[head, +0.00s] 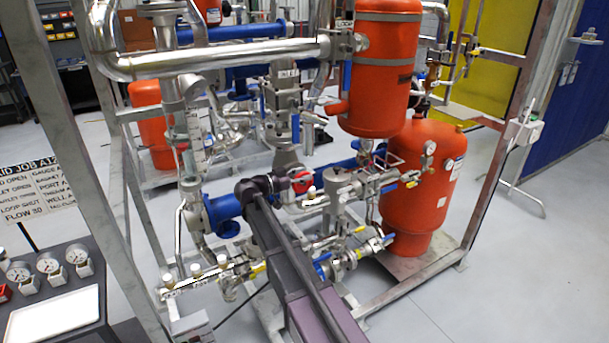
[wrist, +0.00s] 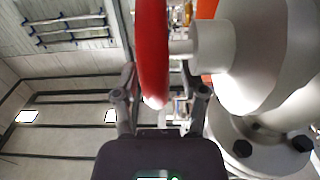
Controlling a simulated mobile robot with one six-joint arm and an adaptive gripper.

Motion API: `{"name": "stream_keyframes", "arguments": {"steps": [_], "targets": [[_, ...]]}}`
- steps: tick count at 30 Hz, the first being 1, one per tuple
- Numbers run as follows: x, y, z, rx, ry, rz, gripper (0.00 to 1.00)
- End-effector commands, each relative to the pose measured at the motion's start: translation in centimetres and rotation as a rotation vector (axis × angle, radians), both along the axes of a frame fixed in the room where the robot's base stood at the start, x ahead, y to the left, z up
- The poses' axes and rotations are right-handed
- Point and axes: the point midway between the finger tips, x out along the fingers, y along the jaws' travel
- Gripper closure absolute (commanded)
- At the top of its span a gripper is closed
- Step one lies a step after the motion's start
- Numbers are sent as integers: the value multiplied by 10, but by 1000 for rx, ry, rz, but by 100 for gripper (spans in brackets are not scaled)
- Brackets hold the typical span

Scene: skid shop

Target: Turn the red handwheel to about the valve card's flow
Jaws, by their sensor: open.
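The red handwheel (head: 302,182) is on the silver pipework in the middle of the skid. It is partly hidden by the end of my arm in the head view. In the wrist view its red rim (wrist: 152,50) shows edge-on, with its stem running right into a pale valve body. My gripper (wrist: 162,95) is open, with the rim's lower end between its two fingers. I cannot tell whether either finger touches it. The valve card (head: 36,190) stands at the left in the head view; its last line reads "FLOW 30", partly blocked by a frame post.
Silver pipes, a blue flange (head: 222,212) and small blue- and yellow-handled valves crowd around the wheel. A large orange tank (head: 424,190) stands to the right. Galvanised frame posts (head: 125,180) rise at the left. A cart with gauges (head: 48,264) is at lower left. Floor at right is clear.

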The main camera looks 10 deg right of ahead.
Motion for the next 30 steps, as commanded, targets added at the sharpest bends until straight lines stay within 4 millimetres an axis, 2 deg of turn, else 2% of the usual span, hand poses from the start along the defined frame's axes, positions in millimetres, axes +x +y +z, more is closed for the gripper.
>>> {"name": "stream_keyframes", "arguments": {"steps": [5,11,20,30], "targets": [[0,0,0,0,0,0,44],[0,0,0,0,0,-1,100],[0,0,-1,-10,-3,0,100],[0,2,-4,-119,-39,0,100]]}}
